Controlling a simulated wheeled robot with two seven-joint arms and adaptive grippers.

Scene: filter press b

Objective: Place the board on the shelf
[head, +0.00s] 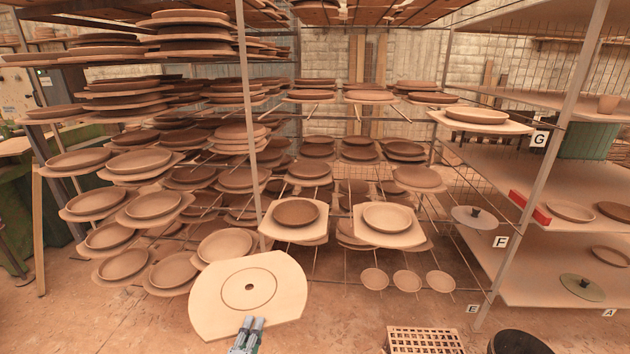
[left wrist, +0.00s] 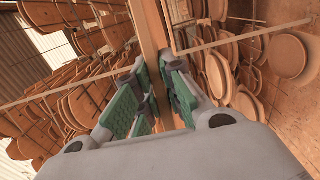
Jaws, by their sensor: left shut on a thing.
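A pale board (head: 220,298) with clipped sides, a ring mark and a small dark centre hole is at the bottom of the head view, tilted towards me. My left gripper (head: 250,328) is shut on its near edge. In the left wrist view, the board (left wrist: 152,32) shows nearly edge-on between the green-padded fingers of the gripper (left wrist: 155,88). The board is in front of the rod shelf rack (head: 246,110), apart from it as far as I can tell. My right gripper is not in view.
Boards with plates crowd the left tiers. Two boards with plates, one brown (head: 296,212) and one pale (head: 388,217), rest on rods beyond the held board. Solid shelves (head: 540,268) stand right, with a red box (head: 530,208). A crate (head: 425,342) and black bucket (head: 520,343) stand on the floor.

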